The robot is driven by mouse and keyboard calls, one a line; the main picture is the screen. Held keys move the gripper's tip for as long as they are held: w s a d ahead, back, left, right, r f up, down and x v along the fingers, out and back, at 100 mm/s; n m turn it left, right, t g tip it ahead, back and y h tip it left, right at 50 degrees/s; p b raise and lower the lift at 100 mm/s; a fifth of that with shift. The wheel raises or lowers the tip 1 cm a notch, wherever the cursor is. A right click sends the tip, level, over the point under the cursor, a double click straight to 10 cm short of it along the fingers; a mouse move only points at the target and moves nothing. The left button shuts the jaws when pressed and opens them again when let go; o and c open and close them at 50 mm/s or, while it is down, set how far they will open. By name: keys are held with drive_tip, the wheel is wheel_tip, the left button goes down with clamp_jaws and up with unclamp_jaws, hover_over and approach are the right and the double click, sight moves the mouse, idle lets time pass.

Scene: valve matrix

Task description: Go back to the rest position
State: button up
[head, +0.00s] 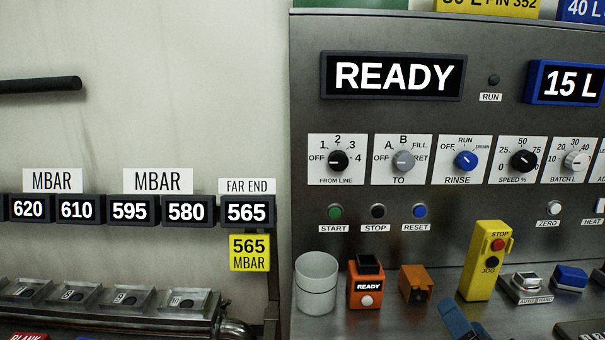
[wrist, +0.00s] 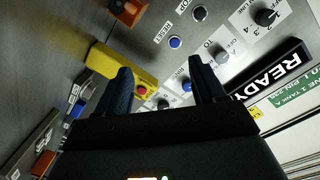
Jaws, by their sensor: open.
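My gripper (wrist: 160,70) shows in the wrist view with its two dark fingers spread apart and nothing held between them. The control panel lies beyond the fingertips, tilted in this view. The yellow STOP/JOG box (wrist: 104,64) is partly hidden behind the left finger, and its red button shows between the fingers. In the head view the same yellow box (head: 485,262) stands upright on the console ledge. A blue piece at the bottom edge there, just below the box, looks like a finger of my gripper; the rest is out of frame.
The panel has a READY display (head: 393,76), a row of knobs such as the blue RINSE knob (head: 466,160), and push buttons. On the ledge stand a grey cup (head: 316,285), an orange READY box (head: 366,285) and a smaller orange block (head: 416,284). Pressure displays (head: 246,212) hang left.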

drive_tip(key=s+f+n, duration=0.1)
drive_tip(key=s, duration=0.2)
drive_tip(key=s+f+n, duration=0.1)
drive_tip(key=s+f, duration=0.1)
drive_tip(key=s, duration=0.2)
drive_tip(key=s+f+n, duration=0.1)
drive_tip(key=s+f, duration=0.1)
drive_tip(key=s, duration=0.1)
drive_tip(key=shift+s+d+g, duration=0.1)
drive_tip(key=shift+s+g, duration=0.3)
drive_tip(key=s+a+r+n, duration=0.1)
drive_tip(key=s+n, duration=0.2)
drive_tip(key=s, duration=1)
drive_tip(key=s+a+r+n+g, duration=0.1)
drive_tip(key=s+a+n, duration=0.1)
drive_tip(key=s, duration=1.1)
drive_tip(key=shift+s+a+n+g, duration=0.3)
drive_tip(key=shift+s+n, duration=0.1)
